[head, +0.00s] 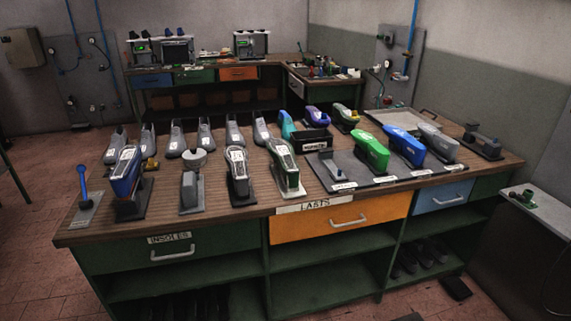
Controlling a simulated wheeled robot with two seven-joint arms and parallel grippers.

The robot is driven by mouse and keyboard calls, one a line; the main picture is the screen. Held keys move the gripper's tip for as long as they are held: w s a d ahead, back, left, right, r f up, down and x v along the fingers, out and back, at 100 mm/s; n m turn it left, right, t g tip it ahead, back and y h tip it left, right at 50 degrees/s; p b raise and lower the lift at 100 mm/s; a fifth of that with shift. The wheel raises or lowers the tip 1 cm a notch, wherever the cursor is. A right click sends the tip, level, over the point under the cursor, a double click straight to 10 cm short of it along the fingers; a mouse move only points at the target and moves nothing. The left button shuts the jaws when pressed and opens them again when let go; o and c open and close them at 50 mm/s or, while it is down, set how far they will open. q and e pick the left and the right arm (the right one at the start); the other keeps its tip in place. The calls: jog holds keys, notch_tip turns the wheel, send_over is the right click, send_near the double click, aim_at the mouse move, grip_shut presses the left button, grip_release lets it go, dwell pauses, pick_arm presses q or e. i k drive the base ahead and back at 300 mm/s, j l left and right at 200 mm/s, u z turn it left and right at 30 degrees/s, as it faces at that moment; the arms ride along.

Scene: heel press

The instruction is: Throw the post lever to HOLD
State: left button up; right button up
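A lever with a blue knob and blue stick (84,184) stands near the left front corner of the wooden bench top (220,212). It rises from a small grey plate (88,207) and looks nearly upright, with its top slightly to the left. Any HOLD marking on the plate is too small to read. A grey post (189,190) with a rounded head stands to its right, past a dark blue last on a stand (125,175). Neither of my grippers shows in the head view.
Several lasts on stands line the bench front, with a row of grey lasts (176,139) behind. A dark mat (345,175) holds green, blue and grey lasts on the right. An orange drawer (300,230) is shut below. Bare wood lies around the lever plate.

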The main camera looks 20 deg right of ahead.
aim_at(81, 169)
jog(key=i+j+z, duration=0.2)
jog(key=j, duration=0.25)
jog(key=i+j+z, duration=0.15)
jog(key=j, duration=0.3)
jog(key=i+j+z, duration=0.2)
jog(key=j, duration=0.3)
jog(key=i+j+z, duration=0.15)
jog(key=j, duration=0.35)
jog(key=i+j+z, duration=0.2)
jog(key=j, duration=0.35)
jog(key=j+z, duration=0.15)
jog(key=j, duration=0.35)
